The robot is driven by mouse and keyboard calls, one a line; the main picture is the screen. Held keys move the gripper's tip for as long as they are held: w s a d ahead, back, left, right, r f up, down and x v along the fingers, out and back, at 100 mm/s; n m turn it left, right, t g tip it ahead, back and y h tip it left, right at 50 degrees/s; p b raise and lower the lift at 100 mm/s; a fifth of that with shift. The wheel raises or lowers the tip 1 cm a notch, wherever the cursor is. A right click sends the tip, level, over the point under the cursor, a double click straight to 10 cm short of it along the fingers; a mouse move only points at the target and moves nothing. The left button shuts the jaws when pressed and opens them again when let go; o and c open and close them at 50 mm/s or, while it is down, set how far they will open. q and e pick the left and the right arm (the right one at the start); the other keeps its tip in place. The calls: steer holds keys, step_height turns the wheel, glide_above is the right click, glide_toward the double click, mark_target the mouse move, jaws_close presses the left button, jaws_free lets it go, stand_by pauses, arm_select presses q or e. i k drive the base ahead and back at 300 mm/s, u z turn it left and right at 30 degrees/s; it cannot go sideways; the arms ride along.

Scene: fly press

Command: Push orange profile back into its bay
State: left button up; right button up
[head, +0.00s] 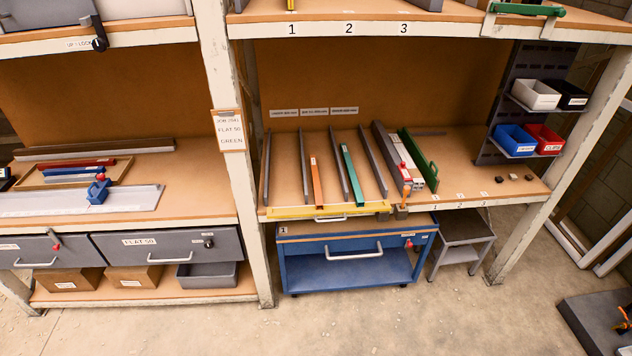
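The orange profile (316,182) lies lengthwise on the wooden shelf (450,152), in the bay between two grey dividers (304,165) (337,165). Its rear end is well short of the back wall, with bare shelf behind it. Its front end is close behind the yellow bar (328,211) along the shelf's front edge; I cannot tell whether they touch. A green profile (352,175) lies in the bay to its right. The bay to its left looks empty. Neither of my grippers shows in the head view.
A blue drawer cart (350,265) and grey stool (462,238) stand below. White posts (232,150) flank the shelf. The floor in front is clear.

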mark_target(319, 204)
steer(key=z, duration=0.15)
steer(key=k, duration=0.35)
steer(key=u, duration=0.75)
steer(key=i, duration=0.8)
steer(key=z, duration=0.55)
steer(key=i, duration=0.8)
steer(key=z, duration=0.65)
